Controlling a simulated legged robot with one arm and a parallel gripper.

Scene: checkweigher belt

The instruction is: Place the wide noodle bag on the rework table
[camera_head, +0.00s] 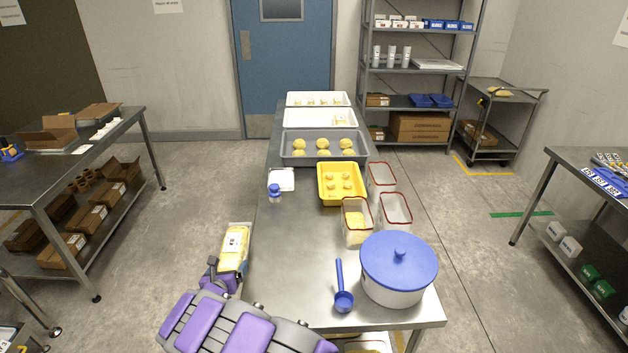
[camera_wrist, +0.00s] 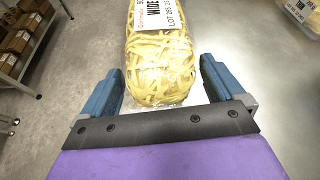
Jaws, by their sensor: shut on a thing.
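The wide noodle bag (camera_head: 236,243) is a clear bag of yellow noodles with a white label. In the wrist view the bag (camera_wrist: 160,62) shows "WIDE" on its label, and its far end is cut off. My gripper (camera_head: 222,274) is shut on the near end of the bag. In the wrist view, the blue fingers of my gripper (camera_wrist: 163,88) stand on either side of it. The bag is held beside the left edge of the central steel table (camera_head: 300,260). No sign in view names the rework table.
A left table (camera_head: 95,165) holds open cartons. A right table (camera_head: 590,160) holds blue-and-white items.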

